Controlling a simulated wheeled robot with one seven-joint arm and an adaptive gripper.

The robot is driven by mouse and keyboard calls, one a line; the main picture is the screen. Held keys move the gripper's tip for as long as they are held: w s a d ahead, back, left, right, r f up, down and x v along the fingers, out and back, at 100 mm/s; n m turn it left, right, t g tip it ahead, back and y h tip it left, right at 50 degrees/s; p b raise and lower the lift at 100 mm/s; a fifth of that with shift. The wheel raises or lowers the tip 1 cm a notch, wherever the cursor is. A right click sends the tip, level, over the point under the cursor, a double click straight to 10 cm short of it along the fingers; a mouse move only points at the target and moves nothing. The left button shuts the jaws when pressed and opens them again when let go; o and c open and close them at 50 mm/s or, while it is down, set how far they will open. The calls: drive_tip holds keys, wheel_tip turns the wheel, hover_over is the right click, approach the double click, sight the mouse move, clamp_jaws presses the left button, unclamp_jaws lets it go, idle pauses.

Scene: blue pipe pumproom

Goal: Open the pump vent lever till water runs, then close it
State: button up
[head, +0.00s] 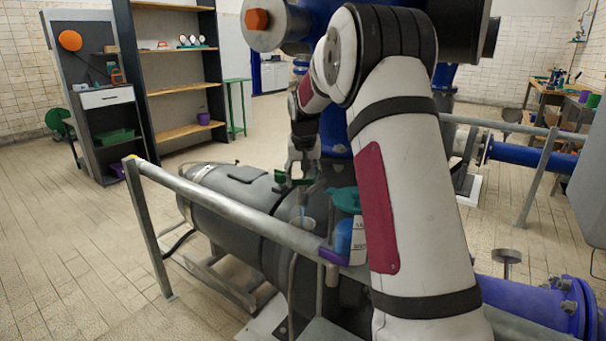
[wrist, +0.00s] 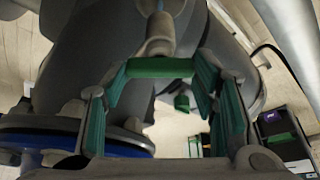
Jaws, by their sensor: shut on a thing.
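The green vent lever (wrist: 160,68) lies crosswise between my gripper's green-padded fingers in the wrist view, at the end of a grey vent fitting (wrist: 160,32). My gripper (wrist: 158,76) is shut on it. In the head view my gripper (head: 298,179) is above the grey pump motor, partly hidden by my arm; the lever cannot be told apart from the green pads there. A thin pale-blue streak (head: 303,212), looking like running water, shows below the gripper, above a small grey funnel or cup (head: 301,226).
A grey rail (head: 225,203) crosses in front of the motor (head: 222,204). A teal-topped container (head: 345,200) stands right of the gripper. Blue pipes (head: 530,305) lie at the lower right. Shelves (head: 178,88) stand at the back left; the left floor is clear.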

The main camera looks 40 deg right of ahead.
drive_tip(key=shift+n, duration=0.3)
drive_tip(key=o, duration=1.2)
drive_tip(key=shift+c, duration=0.2)
drive_tip(key=shift+r, duration=0.1)
drive_tip(key=v, duration=1.1)
drive_tip(key=shift+s+r, duration=0.2)
drive_tip(key=shift+r, duration=0.1)
